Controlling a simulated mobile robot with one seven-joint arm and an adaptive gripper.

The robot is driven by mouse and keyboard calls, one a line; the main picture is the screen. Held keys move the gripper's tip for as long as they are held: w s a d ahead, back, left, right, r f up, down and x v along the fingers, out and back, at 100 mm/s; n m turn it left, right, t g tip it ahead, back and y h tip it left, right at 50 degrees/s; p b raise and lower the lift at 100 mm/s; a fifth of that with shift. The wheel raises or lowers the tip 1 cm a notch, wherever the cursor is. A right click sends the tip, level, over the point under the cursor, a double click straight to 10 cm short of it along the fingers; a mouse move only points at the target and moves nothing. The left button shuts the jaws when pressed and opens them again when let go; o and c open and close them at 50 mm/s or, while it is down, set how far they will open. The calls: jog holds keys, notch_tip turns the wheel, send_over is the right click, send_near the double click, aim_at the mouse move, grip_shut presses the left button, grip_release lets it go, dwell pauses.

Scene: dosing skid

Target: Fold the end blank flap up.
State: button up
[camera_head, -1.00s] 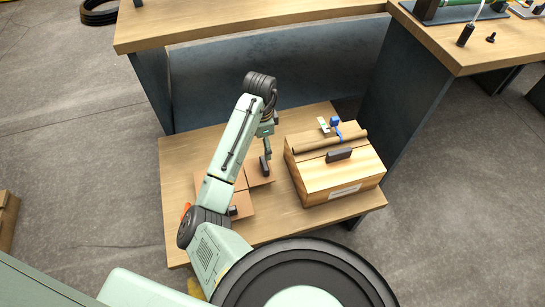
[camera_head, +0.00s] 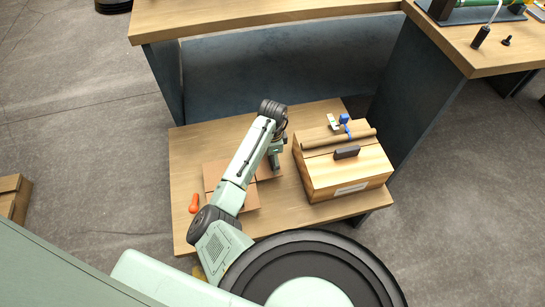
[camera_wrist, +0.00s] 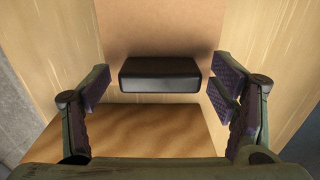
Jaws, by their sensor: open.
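The brown cardboard blank (camera_head: 215,173) lies on a low wooden table, partly hidden under my arm. One of its panels (camera_head: 268,170) shows near my gripper. My gripper (camera_head: 275,166) is low over this end of the blank. In the wrist view, my gripper (camera_wrist: 160,88) is open, with a finger on each side of a black block-like handle (camera_wrist: 160,74). The handle sits at the edge of a brown cardboard panel (camera_wrist: 160,28), which I take to be the end flap. Gaps show between handle and fingers, so it is not gripped.
A wooden box (camera_head: 345,175) with a dark handle (camera_head: 346,153) stands close to the right of my gripper. A brown roll (camera_head: 338,140) and a blue-handled tool (camera_head: 345,122) lie on it. An orange tool (camera_head: 193,203) lies left of the blank. A higher bench (camera_head: 260,18) stands behind.

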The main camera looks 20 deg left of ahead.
jog(key=shift+c, duration=0.3)
jog(key=c, duration=1.6)
